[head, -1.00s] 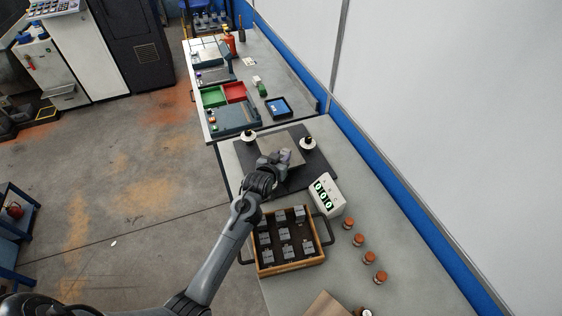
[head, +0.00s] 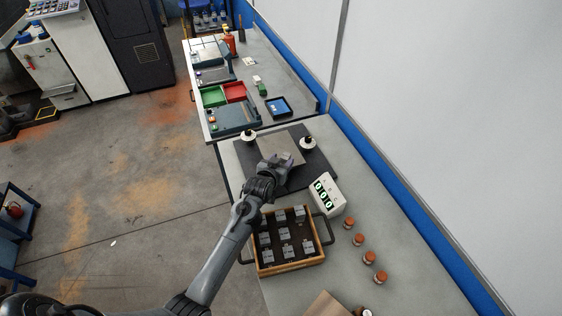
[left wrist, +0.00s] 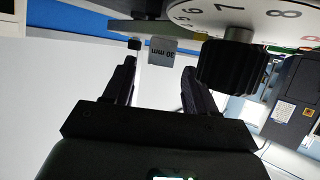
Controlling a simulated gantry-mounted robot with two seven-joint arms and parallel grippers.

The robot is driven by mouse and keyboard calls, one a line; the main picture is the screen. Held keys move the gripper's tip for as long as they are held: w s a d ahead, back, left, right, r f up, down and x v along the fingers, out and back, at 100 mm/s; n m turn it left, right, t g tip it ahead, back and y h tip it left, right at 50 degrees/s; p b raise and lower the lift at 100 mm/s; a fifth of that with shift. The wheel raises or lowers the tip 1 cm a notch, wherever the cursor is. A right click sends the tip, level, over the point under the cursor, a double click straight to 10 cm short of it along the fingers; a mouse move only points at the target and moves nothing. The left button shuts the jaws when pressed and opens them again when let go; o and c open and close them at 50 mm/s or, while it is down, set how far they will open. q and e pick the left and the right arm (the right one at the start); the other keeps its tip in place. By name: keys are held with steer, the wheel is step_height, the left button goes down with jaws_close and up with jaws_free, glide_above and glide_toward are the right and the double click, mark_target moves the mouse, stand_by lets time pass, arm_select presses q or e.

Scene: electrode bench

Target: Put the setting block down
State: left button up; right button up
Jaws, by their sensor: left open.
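The setting block (left wrist: 163,52), a small grey block marked "30 mm", shows upside down in the left wrist view, just beyond my fingertips. It appears apart from both fingers. My left gripper (left wrist: 159,68) is open and empty, with one finger to each side of the block's line. In the head view my left gripper (head: 280,160) is over the light grey plate (head: 274,144) on the dark mat (head: 312,168). The block cannot be made out clearly there. My right gripper is not in view.
A numbered dial (left wrist: 240,14) with a black knob (left wrist: 236,66) is close to the right finger. In the head view, white round dials (head: 308,143) flank the plate. A digital readout (head: 326,194), a wooden tray (head: 292,267) of grey blocks and several brown-capped bottles (head: 369,257) stand nearer.

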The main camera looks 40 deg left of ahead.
arm_select(q)
steer(key=shift+s+r, duration=0.15)
steer(key=shift+r, duration=0.1)
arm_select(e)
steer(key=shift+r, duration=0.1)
arm_select(q)
steer(key=shift+p+v, duration=0.3)
steer(key=shift+v, duration=2.3)
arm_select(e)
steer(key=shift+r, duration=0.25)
